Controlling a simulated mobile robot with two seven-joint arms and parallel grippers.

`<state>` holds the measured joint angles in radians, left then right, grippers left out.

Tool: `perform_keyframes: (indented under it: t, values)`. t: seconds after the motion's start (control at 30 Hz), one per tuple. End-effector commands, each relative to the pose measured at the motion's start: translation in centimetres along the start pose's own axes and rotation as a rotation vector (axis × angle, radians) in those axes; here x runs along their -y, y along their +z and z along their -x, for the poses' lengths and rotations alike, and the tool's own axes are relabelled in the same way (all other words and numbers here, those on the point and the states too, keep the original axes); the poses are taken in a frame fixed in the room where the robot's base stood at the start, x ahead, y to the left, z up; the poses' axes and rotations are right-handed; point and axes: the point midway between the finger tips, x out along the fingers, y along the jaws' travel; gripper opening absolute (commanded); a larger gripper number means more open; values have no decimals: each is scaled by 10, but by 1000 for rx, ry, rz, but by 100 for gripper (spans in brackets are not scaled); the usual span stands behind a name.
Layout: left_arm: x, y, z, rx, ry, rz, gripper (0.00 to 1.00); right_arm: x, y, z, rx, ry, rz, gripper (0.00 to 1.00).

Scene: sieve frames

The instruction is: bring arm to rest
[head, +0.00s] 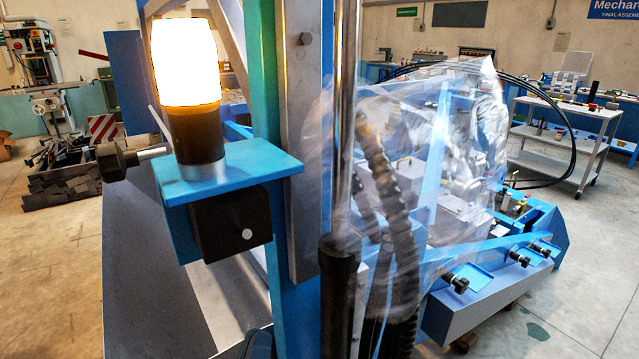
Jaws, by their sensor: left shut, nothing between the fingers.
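No sieve frame can be told for sure here. A blue machine post (298,220) fills the middle of the head view, close to the camera. My left gripper cannot be made out clearly among the near machine parts and the clear sheet, so its place relative to them is uncertain. No held object shows. My right gripper is not seen.
A lit lamp (186,65) stands on a blue bracket (255,160). A clear plastic sheet (425,110) hangs right of the post, over dark corrugated hoses (405,240). A white cart (560,155) stands at the back right. Open floor (45,260) lies left.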

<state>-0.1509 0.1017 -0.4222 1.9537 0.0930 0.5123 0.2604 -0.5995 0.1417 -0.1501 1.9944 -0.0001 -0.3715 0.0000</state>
Motion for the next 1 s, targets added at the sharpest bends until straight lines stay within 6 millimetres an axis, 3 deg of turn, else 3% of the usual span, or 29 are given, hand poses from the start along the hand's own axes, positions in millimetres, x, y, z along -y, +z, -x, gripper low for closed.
perform_keyframes:
  t: [0.17,0.27,0.4,0.6,0.7,0.83,1.0]
  values:
    - [40,37,31,310,-119,-159,0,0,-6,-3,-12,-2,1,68]
    - [65,54,62,496,-188,-241,0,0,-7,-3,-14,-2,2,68]
    - [104,69,128,780,-298,-341,0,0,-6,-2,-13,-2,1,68]
    - [143,60,237,1094,-455,-407,0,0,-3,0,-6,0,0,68]
    - [150,46,275,1146,-508,-416,0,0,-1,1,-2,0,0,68]
    - [149,39,304,1187,-539,-412,0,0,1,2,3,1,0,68]
    - [147,38,312,1199,-545,-408,0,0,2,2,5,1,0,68]
